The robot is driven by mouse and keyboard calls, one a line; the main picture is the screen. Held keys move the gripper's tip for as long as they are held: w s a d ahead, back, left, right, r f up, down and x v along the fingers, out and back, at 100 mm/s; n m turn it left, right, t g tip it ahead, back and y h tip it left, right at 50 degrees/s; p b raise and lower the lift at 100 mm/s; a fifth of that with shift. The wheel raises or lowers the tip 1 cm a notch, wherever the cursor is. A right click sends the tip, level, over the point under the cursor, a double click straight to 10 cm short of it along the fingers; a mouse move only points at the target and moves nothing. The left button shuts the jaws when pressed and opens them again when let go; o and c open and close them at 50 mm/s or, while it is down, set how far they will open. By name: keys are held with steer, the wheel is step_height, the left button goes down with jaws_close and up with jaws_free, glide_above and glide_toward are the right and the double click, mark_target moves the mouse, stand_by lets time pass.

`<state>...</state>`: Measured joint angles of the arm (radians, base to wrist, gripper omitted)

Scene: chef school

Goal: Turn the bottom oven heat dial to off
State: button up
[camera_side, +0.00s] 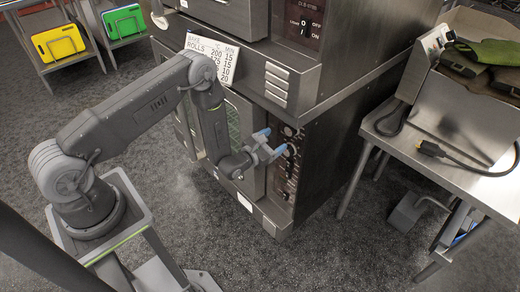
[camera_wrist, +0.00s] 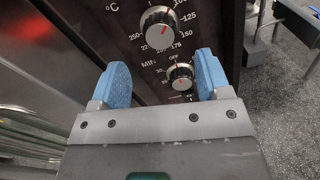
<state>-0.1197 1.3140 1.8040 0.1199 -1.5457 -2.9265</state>
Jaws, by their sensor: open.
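The bottom oven's control panel (camera_side: 287,165) carries a column of dials. In the wrist view, the upper dial (camera_wrist: 158,27) has °C marks around it, a silver rim and a red pointer line; its exact setting is hard to read. My gripper (camera_side: 270,140) is in front of the panel, open and empty. In the wrist view, its blue fingers (camera_wrist: 161,64) are spread with the minutes dial showing between them, and the °C dial lies just beyond the tips. I see no contact with either dial.
The bottom oven's door (camera_side: 245,130) is left of the panel. A baking chart card (camera_side: 212,58) is above the door. The upper oven's switch panel (camera_side: 304,22) is overhead.

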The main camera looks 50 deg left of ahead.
mark_target(288, 132)
steer(key=s, duration=0.6)
steer(key=shift+s, duration=0.3)
steer(key=w+m, duration=0.4)
steer(key=m, duration=0.8)
steer(key=w+m, duration=0.5)
steer(key=m, duration=0.7)
steer(key=w+m, duration=0.5)
steer(key=m, duration=0.7)
